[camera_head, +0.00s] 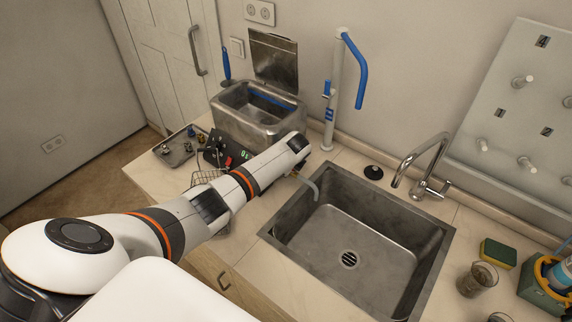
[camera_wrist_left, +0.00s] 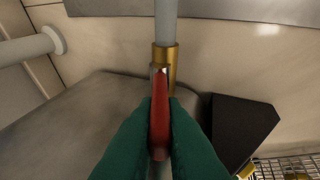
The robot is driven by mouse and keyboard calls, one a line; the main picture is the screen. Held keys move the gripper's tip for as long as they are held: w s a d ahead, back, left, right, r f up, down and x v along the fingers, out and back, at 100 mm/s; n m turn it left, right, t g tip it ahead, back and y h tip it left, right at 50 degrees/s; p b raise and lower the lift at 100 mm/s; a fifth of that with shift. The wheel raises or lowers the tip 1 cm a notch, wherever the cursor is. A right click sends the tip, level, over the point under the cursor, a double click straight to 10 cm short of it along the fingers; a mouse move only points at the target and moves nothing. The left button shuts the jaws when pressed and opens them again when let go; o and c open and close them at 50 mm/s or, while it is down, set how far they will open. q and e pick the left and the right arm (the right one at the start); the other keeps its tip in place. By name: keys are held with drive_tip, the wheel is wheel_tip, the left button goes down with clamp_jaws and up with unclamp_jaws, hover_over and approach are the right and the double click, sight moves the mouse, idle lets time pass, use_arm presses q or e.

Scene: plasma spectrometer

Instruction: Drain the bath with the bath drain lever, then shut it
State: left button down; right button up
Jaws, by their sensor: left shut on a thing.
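The steel bath (camera_head: 235,122) stands on the counter against the wall, its lid (camera_head: 273,60) upright behind it. Its water level cannot be told. In the left wrist view, the red drain lever (camera_wrist_left: 160,115) sits at a brass valve (camera_wrist_left: 172,62) on a grey pipe (camera_wrist_left: 166,22). The lever lies roughly in line with the pipe. My left gripper (camera_wrist_left: 159,132) is shut on the lever, one green finger on each side. In the head view my left wrist hides the lever and valve. A grey drain hose (camera_head: 308,187) hooks over the sink's left rim. My right gripper is not in view.
The sink (camera_head: 335,228) with its drain grate (camera_head: 349,259) looks empty. A chrome tap (camera_head: 425,168) and a blue-handled column (camera_head: 345,85) stand behind it. A wire basket (camera_head: 207,178) and a tray (camera_head: 177,150) lie left of my arm. A sponge (camera_head: 498,253) and beaker (camera_head: 477,279) are at right.

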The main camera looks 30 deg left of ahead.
use_arm(q)
drive_tip(key=g+b, duration=0.1)
drive_tip(key=b, duration=0.1)
drive_tip(key=w+g+b, duration=0.1)
drive_tip(key=b, duration=0.1)
drive_tip(key=shift+w+f+m+g, duration=0.1)
drive_tip(key=shift+f+m+g, duration=0.05)
drive_tip(key=shift+m+g, duration=0.2)
drive_tip(key=shift+w+r+g+b, duration=0.2)
drive_tip(key=shift+g+b, duration=0.45)
drive_tip(key=shift+b, duration=0.45)
drive_tip(key=shift+s, duration=0.1)
drive_tip(key=c, duration=1.5)
unclamp_jaws()
drive_tip(key=shift+r, duration=0.1)
